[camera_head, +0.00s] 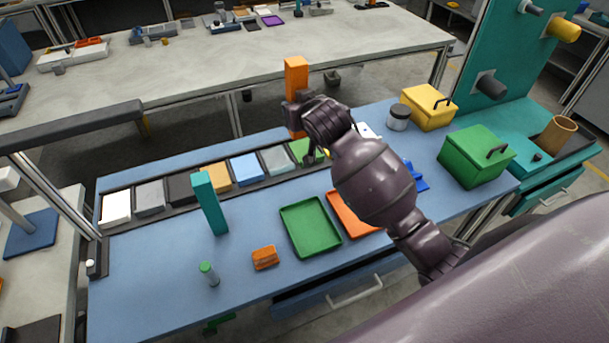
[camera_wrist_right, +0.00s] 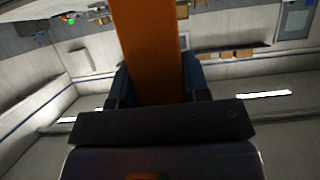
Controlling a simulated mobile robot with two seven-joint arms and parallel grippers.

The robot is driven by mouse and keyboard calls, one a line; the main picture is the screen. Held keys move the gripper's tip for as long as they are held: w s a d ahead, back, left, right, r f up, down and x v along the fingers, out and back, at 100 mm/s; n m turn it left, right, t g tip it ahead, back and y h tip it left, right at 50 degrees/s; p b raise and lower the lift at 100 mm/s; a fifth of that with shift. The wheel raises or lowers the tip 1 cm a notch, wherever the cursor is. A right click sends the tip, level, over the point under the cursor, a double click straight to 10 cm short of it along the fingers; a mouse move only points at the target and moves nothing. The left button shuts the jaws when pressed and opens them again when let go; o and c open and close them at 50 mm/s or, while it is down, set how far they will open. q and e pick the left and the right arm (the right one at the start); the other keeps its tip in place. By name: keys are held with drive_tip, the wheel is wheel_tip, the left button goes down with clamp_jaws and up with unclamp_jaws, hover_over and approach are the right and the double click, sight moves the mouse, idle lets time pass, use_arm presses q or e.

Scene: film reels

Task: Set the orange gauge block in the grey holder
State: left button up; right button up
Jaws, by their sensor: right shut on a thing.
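The tall orange gauge block (camera_head: 296,73) is upright in the head view, above the far edge of the blue table. My right gripper (camera_head: 297,109) is shut on its middle. In the right wrist view, the orange block (camera_wrist_right: 148,45) stands between the two dark fingers of my right gripper (camera_wrist_right: 153,82). A row of coloured square pads lies along the table's far side. A mid-grey pad (camera_head: 150,198) is near its left end, and a paler grey-green one (camera_head: 277,161) is farther right. I cannot tell which is the grey holder. My left gripper is not in view.
A teal block (camera_head: 209,205) stands tall in front of the row. A green tray (camera_head: 311,228), an orange tray (camera_head: 349,217), a small orange item (camera_head: 264,257) and a green-topped cylinder (camera_head: 209,273) are nearer. Green (camera_head: 474,160) and yellow (camera_head: 428,106) boxes stand right.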

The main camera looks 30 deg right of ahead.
wheel_tip(320, 180, down, 19)
drive_tip(key=shift+b, duration=0.95)
drive_tip(key=shift+f, duration=0.1)
drive_tip(key=shift+s+f, duration=0.1)
drive_tip(key=shift+f, duration=0.2)
